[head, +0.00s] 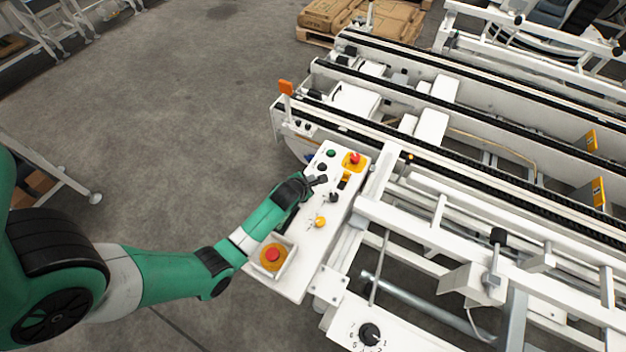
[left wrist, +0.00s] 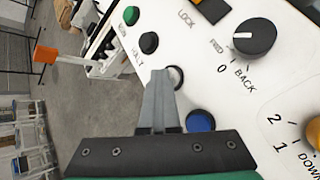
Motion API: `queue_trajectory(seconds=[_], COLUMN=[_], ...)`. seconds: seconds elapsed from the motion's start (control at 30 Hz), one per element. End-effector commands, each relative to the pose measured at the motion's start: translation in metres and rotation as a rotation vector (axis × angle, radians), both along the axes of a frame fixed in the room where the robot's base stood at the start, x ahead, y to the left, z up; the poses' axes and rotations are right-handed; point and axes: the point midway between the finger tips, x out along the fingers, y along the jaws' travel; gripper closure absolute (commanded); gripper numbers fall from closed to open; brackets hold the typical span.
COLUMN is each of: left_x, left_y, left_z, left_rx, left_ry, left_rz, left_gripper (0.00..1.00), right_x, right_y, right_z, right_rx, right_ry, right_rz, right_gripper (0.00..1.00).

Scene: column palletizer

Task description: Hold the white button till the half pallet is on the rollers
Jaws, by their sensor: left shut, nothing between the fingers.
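The white button (left wrist: 177,77) shows in the left wrist view on the white control panel (left wrist: 290,75), partly hidden behind my fingertips. My left gripper (left wrist: 160,74) is shut and empty, its tips at the button's left edge. I cannot tell whether they press it. In the head view my left gripper (head: 318,180) is over the panel (head: 310,245), and the white button cannot be made out. The conveyor's chain lanes (head: 470,138) look bare, and I cannot pick out a half pallet on any rollers. My right gripper is out of view.
Near my fingertips are a blue button (left wrist: 201,121), a black button (left wrist: 149,42), a green button (left wrist: 131,15) and a black FWD/BACK selector (left wrist: 255,37). Brown boxes (head: 390,22) on a pallet stand at the back.

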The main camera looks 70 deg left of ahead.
Motion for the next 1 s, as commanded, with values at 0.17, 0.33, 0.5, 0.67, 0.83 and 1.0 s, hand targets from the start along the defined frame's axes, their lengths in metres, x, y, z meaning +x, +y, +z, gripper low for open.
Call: queue_trajectory(seconds=[0.17, 0.33, 0.5, 0.67, 0.83, 1.0], left_x=[-0.001, -0.001, -0.001, -0.001, -0.001, -0.001], left_y=[0.0, 0.0, 0.0, 0.0, -0.001, -0.001], left_z=[-0.001, -0.001, -0.001, 0.005, 0.016, 0.017], left_rx=[-0.002, -0.002, -0.002, -0.002, -0.001, -0.001], left_ry=[0.002, 0.003, 0.002, 0.002, 0.002, 0.001], left_rz=[0.0, 0.001, 0.0, 0.0, 0.001, 0.0], left_gripper=[1.0, 1.0, 1.0, 1.0, 1.0, 1.0], right_x=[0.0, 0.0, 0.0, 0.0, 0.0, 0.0], right_y=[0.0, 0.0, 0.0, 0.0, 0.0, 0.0], right_z=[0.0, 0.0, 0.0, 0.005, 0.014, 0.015], right_rx=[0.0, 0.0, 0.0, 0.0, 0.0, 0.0], right_ry=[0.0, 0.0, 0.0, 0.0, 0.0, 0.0], right_rz=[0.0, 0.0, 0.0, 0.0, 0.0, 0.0], right_gripper=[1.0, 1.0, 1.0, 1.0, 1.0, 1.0])
